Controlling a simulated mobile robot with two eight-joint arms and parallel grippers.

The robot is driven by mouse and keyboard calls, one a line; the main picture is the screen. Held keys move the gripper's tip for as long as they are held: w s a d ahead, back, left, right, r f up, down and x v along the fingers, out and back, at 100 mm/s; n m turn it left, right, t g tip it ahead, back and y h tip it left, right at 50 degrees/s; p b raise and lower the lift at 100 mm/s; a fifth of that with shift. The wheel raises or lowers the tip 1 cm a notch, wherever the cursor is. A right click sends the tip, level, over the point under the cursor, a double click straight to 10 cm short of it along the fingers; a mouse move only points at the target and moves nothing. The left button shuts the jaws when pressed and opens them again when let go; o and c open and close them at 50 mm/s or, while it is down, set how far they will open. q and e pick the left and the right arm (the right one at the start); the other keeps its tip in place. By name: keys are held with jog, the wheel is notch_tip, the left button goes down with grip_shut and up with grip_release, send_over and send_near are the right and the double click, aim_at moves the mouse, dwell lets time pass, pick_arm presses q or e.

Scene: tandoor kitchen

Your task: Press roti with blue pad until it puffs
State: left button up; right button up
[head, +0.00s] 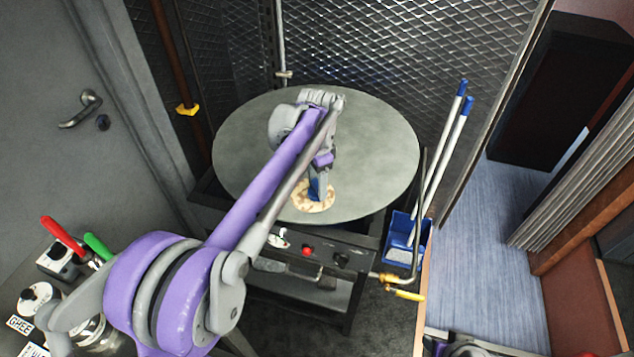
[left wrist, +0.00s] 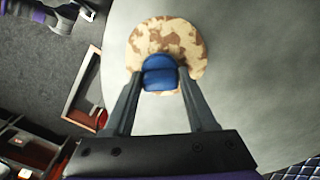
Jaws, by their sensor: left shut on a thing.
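The roti (head: 302,203) lies flat near the front edge of the round grey griddle (head: 385,150), pale with brown patches. In the left wrist view the roti (left wrist: 178,35) sits beyond the fingertips, with the blue pad (left wrist: 160,73) over its near part. My left gripper (head: 318,188) points down over the roti and is shut on the blue pad, one finger on each side. The pad looks to be on or just above the roti; I cannot tell how firmly it touches. My right gripper is not in view.
A blue holder (head: 402,250) with two long blue-tipped sticks (head: 440,150) stands right of the griddle. A yellow-handled gas valve (head: 408,295) is below. Red and green handled tools (head: 62,238) and a ghee container (head: 35,300) are at lower left. Mesh (head: 400,60) stands behind.

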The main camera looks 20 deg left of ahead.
pick_arm(q)
jog(key=shift+r+p, duration=2.35)
jog(key=shift+r, duration=1.15)
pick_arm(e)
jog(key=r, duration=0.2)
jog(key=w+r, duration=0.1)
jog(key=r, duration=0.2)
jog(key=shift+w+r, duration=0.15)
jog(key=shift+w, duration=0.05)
pick_arm(q)
jog(key=shift+f, duration=0.1)
jog(key=shift+a+f+b, duration=0.4)
jog(key=shift+f+b, duration=0.1)
jog(key=shift+f, duration=0.45)
jog(key=shift+a+f+b, duration=0.4)
jog(key=shift+f+b, duration=0.1)
jog(key=shift+f, duration=0.5)
jog(key=shift+a+f+b, duration=0.4)
jog(key=shift+f+b, duration=0.1)
jog(key=shift+f, duration=0.45)
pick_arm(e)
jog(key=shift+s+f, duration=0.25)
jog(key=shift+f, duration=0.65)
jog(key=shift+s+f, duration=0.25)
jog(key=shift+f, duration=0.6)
pick_arm(q)
jog(key=shift+f, duration=0.55)
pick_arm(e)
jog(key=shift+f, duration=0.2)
